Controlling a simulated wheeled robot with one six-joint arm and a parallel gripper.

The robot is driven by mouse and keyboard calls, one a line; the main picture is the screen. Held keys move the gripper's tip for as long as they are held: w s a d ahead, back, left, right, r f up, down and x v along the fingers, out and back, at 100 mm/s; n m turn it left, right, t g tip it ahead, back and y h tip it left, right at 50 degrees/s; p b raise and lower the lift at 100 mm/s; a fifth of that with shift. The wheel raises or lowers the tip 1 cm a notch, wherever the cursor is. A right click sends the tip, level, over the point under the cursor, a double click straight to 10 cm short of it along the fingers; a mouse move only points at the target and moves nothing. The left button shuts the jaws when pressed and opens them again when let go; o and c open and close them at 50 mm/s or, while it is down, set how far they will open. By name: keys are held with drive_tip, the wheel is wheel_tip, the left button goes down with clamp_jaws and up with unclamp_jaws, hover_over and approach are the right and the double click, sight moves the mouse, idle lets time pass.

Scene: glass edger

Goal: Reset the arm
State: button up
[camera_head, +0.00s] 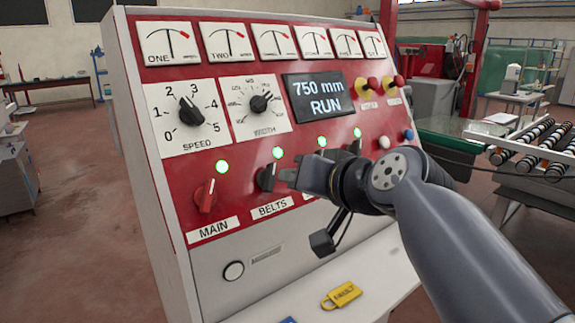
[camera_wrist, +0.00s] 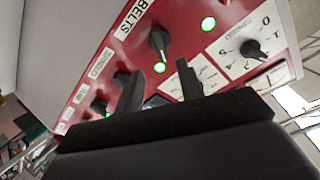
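My gripper (camera_head: 298,172) is in front of the red sloping control panel (camera_head: 240,215), close to the black BELTS knob (camera_head: 267,178). In the wrist view my gripper (camera_wrist: 159,65) has its two black fingers apart, with red panel showing between them and nothing held. The BELTS knob (camera_wrist: 158,40) shows just beyond the fingertips, and I see no contact with it. The arm reaches in from the lower right in the head view and hides part of the panel's lower right.
The red MAIN knob (camera_head: 205,196) is left of BELTS. Green lights are lit above the knobs. The display (camera_head: 319,95) reads 750 mm RUN. A yellow FAULT padlock (camera_head: 341,295) lies on the ledge. A roller table (camera_head: 535,150) stands at right; open floor lies left.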

sight(272, 178)
drive_tip(key=p+x, duration=0.1)
drive_tip(key=x, duration=0.9)
drive_tip(key=shift+s, duration=0.1)
